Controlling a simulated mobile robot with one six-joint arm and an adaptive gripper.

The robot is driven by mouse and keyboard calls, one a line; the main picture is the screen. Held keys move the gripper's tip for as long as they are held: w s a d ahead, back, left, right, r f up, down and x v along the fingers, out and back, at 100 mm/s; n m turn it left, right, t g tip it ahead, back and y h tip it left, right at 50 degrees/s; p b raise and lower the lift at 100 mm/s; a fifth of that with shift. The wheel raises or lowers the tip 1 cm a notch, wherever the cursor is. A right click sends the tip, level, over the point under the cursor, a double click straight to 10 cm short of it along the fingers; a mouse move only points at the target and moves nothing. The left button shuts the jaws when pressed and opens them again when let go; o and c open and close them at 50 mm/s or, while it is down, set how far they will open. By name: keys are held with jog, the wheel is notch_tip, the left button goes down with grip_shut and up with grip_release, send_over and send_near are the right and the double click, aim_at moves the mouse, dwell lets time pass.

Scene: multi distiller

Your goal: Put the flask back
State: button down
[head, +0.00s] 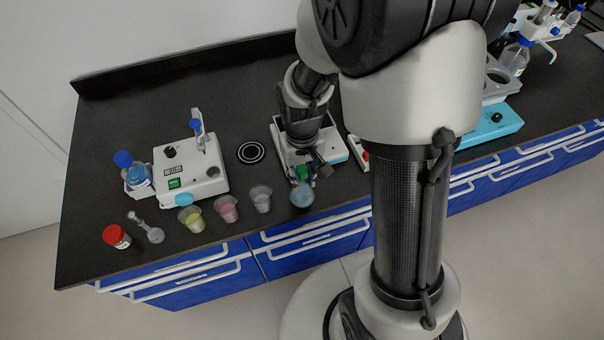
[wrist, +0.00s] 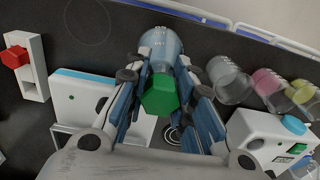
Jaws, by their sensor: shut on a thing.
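The flask (head: 302,196) has a light bluish, see-through body and a green stopper (head: 302,172). It is at the front edge of the bench in the head view, at the right end of the row of cups. In the wrist view the flask body (wrist: 160,42) points away from me and the green stopper (wrist: 161,95) faces the camera. My gripper (head: 312,172) is shut on the flask, with its fingers (wrist: 160,88) on both sides near the stopper. Whether the flask's base touches the bench is unclear.
Clear (head: 261,198), pink (head: 227,208) and yellow (head: 194,218) cups stand left of the flask. A white device (head: 340,150) lies beneath my arm. Another white device (head: 207,178), a blue-capped bottle (head: 139,180) and a red-capped jar (head: 116,236) are left. The back of the bench is clear.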

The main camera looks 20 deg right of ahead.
jog(key=c, duration=1.4)
grip_release()
jog(key=shift+f, duration=0.1)
jog(key=shift+o, duration=0.2)
notch_tip(320, 180, up, 12)
jog(key=p, duration=0.4)
jog(key=s+r+t, duration=0.4)
jog(key=s+r, duration=1)
jog(key=s, duration=0.1)
jog(key=shift+r+t, duration=0.15)
jog(key=shift+t, duration=0.15)
